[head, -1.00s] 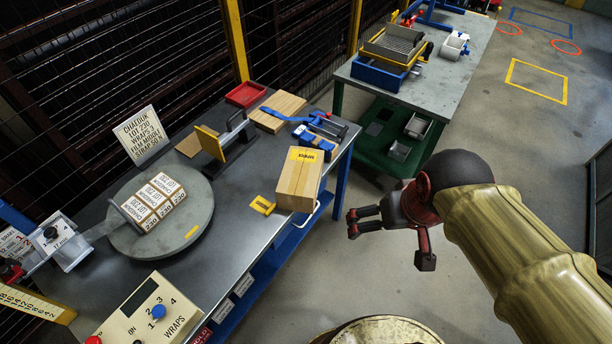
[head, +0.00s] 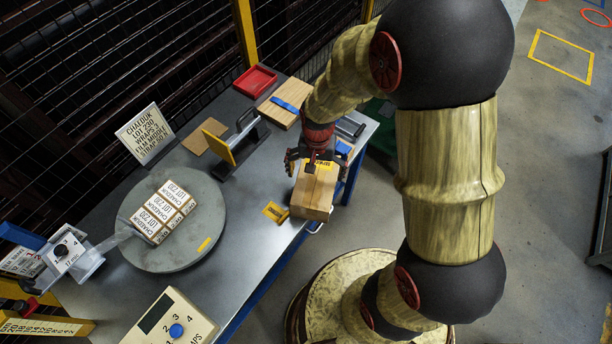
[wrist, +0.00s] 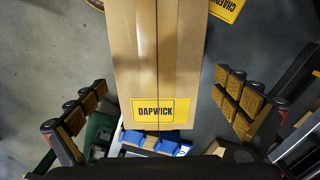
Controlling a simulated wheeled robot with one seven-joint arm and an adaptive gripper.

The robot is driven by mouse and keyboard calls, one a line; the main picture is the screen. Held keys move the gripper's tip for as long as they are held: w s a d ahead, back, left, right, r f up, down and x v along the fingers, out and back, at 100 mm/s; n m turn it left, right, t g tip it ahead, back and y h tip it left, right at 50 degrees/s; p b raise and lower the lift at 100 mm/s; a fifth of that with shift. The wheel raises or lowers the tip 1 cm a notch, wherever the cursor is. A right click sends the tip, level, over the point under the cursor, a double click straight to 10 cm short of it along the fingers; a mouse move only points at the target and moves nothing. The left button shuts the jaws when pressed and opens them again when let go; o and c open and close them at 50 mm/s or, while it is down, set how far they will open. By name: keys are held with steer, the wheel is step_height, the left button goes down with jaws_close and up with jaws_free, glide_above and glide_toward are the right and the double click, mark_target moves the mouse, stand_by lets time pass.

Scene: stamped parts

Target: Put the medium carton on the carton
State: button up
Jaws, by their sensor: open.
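A brown carton (head: 313,190) with a yellow DAPWICK label stands at the bench's front edge. Its top fills the middle of the wrist view (wrist: 155,60). My gripper (head: 312,163) is above this carton's label end, open and empty. In the wrist view, my gripper (wrist: 158,108) has its fingers spread, one on each side of the carton, with gaps showing. A flat brown carton (head: 273,112) lies farther back on the bench, partly hidden by my arm. Several white-labelled cartons (head: 164,208) sit together on the round grey turntable (head: 140,255). I cannot tell which carton is called medium.
A yellow tag (head: 275,211) lies left of the brown carton. A metal handle fixture with a yellow plate (head: 218,140), a red tray (head: 254,80) and a sign (head: 146,133) stand behind. A control box (head: 170,322) is in front. Blue tools (wrist: 150,143) lie beyond the carton.

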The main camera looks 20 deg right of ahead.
steer(key=shift+s, duration=0.25)
steer(key=shift+w+f+b, duration=0.25)
steer(key=shift+f+b, duration=0.15)
steer(key=shift+f, duration=0.65)
step_height(320, 180, down, 6)
steer(key=shift+s+d+r+b, duration=0.1)
steer(key=shift+d+r+b, duration=0.05)
steer(key=shift+b, duration=1.1)
steer(key=shift+c, duration=1.1)
steer(key=c, duration=1.6)
steer(key=shift+r, duration=0.1)
